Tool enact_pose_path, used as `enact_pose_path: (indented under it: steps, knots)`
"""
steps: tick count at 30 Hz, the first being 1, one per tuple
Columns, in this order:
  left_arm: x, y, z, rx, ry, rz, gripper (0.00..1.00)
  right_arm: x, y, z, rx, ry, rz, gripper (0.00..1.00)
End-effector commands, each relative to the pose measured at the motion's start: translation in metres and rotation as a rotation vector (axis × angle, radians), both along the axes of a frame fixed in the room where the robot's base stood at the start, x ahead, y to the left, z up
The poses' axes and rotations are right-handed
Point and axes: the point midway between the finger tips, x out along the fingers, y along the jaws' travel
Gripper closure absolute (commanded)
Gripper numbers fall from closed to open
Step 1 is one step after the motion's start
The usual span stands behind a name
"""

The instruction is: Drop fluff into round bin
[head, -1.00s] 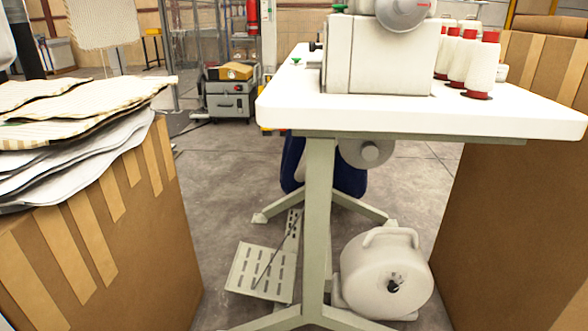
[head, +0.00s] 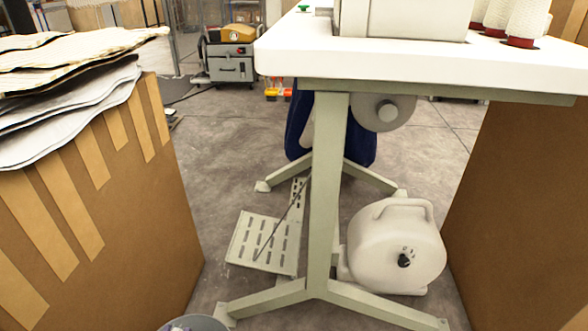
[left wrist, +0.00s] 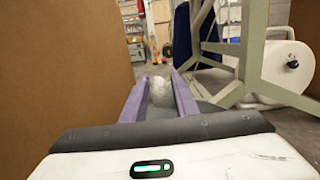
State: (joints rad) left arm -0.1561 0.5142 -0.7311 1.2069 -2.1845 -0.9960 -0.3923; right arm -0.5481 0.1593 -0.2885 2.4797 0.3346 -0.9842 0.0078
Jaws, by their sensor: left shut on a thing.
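My left gripper (left wrist: 158,90) shows in the left wrist view as two purple fingers reaching forward, apart from each other but closed on a pale, whitish tuft of fluff (left wrist: 157,86) between them. The fluff's outline is blurred against the grey floor. In the head view, a grey rounded thing (head: 195,324) with bluish-purple bits peeks in at the bottom edge. It is mostly cut off, and I cannot tell whether it is the round bin or part of my gripper. No other round bin is clear in view. My right gripper is not in view.
A white-topped sewing table (head: 420,62) on grey-green legs stands ahead, with a pedal (head: 265,243) and a white round machine (head: 398,248) below. A cardboard box (head: 130,220) bearing striped cloth (head: 70,50) stands left, another box (head: 525,200) right. Floor shows between.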

Motion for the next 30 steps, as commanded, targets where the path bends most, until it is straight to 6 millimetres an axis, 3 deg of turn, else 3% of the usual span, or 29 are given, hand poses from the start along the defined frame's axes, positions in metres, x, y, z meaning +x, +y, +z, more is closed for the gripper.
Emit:
enact_pose_path:
  steps: [11, 12, 15, 30]
  knots:
    - [0.0002, 0.0, -0.004, 0.0, -0.001, 0.0, 0.98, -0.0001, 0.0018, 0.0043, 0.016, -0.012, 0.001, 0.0]
    - [0.0002, 0.0, -0.004, 0.0, -0.001, 0.0, 0.66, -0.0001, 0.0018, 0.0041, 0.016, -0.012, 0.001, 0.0]
    - [0.0002, -0.0001, -0.004, 0.0, -0.001, 0.0, 0.51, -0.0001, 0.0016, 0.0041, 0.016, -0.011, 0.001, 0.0]
    - [-0.0055, -0.0003, -0.0062, 0.0, 0.001, -0.003, 0.51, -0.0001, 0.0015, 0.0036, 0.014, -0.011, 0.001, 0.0]
